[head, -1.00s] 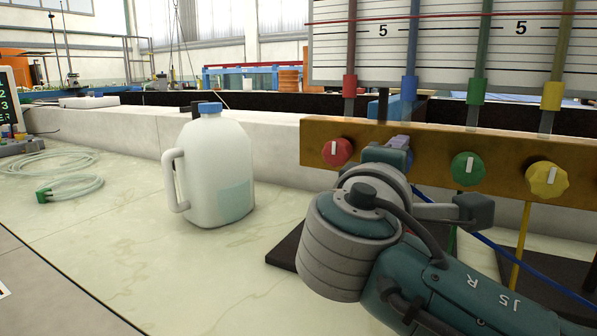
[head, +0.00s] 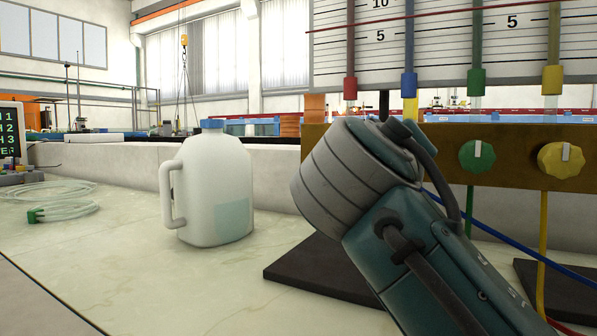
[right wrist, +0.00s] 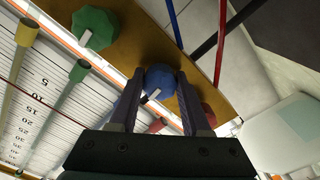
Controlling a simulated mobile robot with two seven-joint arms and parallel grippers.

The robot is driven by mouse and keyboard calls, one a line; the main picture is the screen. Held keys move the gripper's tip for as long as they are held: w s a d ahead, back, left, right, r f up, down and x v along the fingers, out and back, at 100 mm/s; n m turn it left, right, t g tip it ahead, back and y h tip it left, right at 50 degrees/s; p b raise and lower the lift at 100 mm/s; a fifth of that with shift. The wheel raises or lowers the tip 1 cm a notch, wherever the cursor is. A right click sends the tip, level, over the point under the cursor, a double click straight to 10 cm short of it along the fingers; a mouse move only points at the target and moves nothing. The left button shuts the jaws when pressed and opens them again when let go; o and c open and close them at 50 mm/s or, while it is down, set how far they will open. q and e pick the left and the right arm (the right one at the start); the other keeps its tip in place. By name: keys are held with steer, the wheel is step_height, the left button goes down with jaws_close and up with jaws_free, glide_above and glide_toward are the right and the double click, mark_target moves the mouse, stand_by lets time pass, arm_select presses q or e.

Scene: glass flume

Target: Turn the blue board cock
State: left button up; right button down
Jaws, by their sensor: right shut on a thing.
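The blue board cock (right wrist: 161,84) is a faceted blue knob with a white pointer mark, on the wooden board (right wrist: 140,28) in the right wrist view. My right gripper (right wrist: 161,76) is shut on it, with one finger on each side. In the head view my right wrist hides the blue cock, the red cock and the gripper fingers. The green cock (head: 477,156) and yellow cock (head: 563,160) show to the right on the board. The red cock (right wrist: 208,115) is partly visible beside a finger in the right wrist view. My left gripper is out of view.
A white jug (head: 207,190) with a blue cap stands on the bench, left of my right arm. Coiled clear tubing (head: 60,205) lies at the far left. A blue tube (head: 500,236) and a yellow tube (head: 542,255) run near my arm. Bench before the jug is clear.

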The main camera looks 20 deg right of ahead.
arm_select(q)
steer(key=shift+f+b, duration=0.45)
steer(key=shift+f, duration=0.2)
arm_select(e)
steer(key=shift+m, duration=0.6)
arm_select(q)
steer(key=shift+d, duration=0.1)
arm_select(e)
steer(key=shift+c, duration=1.9)
jaws_free()
